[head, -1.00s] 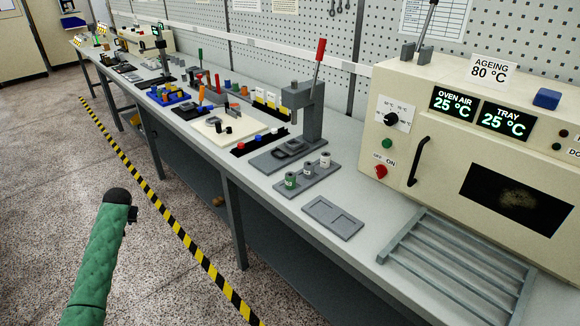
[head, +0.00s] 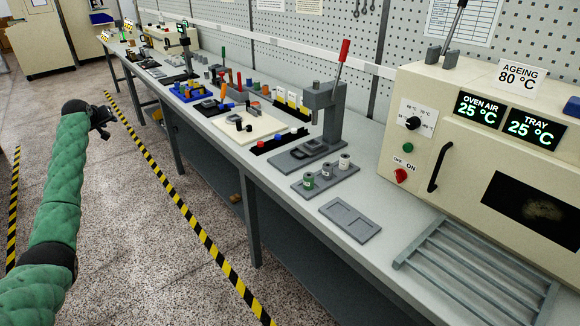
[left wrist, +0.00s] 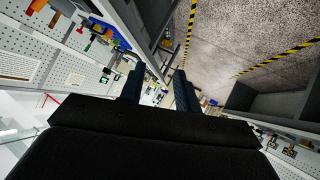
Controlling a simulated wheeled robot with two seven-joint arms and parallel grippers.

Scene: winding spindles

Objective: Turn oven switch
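The oven (head: 455,135) is a cream box at the right of the head view. Its red switch (head: 401,176) sits low on the front panel under the OFF and ON labels; which one it points to is too small to tell. A black dial (head: 412,123) is above it. The displays read oven air 25 °C and tray 25 °C. My left gripper (head: 106,122) is at the left, over the floor and far from the switch. In the left wrist view its two fingers (left wrist: 158,88) stand apart with nothing between them. My right gripper is out of view.
A long grey bench (head: 335,222) carries a lever press (head: 325,115), small spindles in a holder (head: 325,175), an empty grey tray (head: 350,220) and a slatted rack (head: 480,270) before the oven. The floor (head: 120,240) left of the bench is clear.

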